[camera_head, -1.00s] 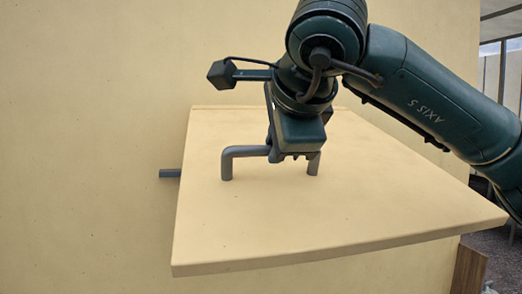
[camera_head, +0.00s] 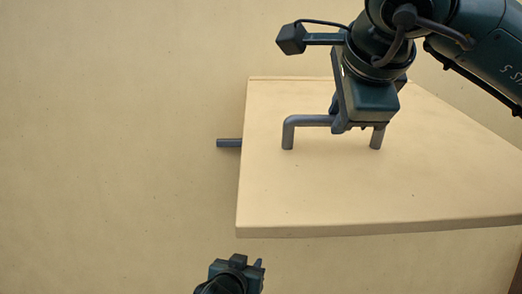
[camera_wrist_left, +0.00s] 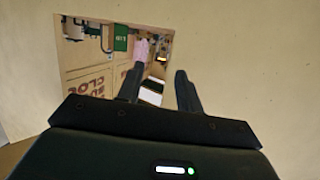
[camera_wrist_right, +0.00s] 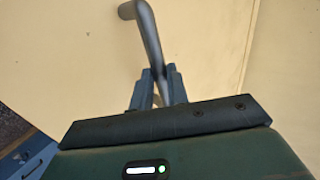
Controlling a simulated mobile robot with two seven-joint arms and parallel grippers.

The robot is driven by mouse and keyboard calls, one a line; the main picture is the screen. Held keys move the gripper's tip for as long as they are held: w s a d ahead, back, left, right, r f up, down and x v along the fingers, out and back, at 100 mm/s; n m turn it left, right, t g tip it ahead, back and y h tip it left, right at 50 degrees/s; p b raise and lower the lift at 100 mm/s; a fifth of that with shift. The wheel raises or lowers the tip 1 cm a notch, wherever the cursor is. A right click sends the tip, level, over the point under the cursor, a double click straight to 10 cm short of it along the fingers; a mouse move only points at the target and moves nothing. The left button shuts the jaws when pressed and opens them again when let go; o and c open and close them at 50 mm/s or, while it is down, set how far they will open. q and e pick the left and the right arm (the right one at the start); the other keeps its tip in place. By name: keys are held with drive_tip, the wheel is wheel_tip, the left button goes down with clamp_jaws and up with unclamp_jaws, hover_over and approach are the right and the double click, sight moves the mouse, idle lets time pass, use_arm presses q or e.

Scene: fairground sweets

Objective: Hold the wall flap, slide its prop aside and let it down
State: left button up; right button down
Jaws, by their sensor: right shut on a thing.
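The cream wall flap (camera_head: 330,190) juts out from the wall, propped open. A grey bar handle (camera_head: 305,121) stands on its upper face. My right gripper (camera_head: 345,128) is shut on the handle's crossbar; the right wrist view shows its fingers around the bar (camera_wrist_right: 150,35). A short blue-grey bar end, seemingly the prop (camera_head: 229,143), sticks out past the flap's left edge; the rest is hidden under the flap. My left gripper (camera_head: 250,264) is below the flap's front left corner, apart from flap and prop. Its fingers are spread and empty in the left wrist view (camera_wrist_left: 159,82).
The left wrist view shows a wall opening (camera_wrist_left: 85,60) with cardboard boxes (camera_wrist_left: 90,90) and small goods inside. The plain cream wall (camera_head: 110,150) left of the flap is clear.

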use_arm(q)
drive_tip(key=w+d+r+t+y, duration=0.1)
drive_tip(key=w+r+t, duration=0.15)
drive_tip(key=r, duration=0.95)
drive_tip(key=w+d+r+t+y, duration=0.1)
drive_tip(key=w+d+r, duration=0.15)
drive_tip(key=r, duration=1.05)
drive_tip(key=shift+w+d, duration=0.1)
drive_tip(key=shift+w, duration=3.75)
drive_tip(key=shift+c, duration=0.4)
drive_tip(key=shift+f, duration=0.1)
clamp_jaws()
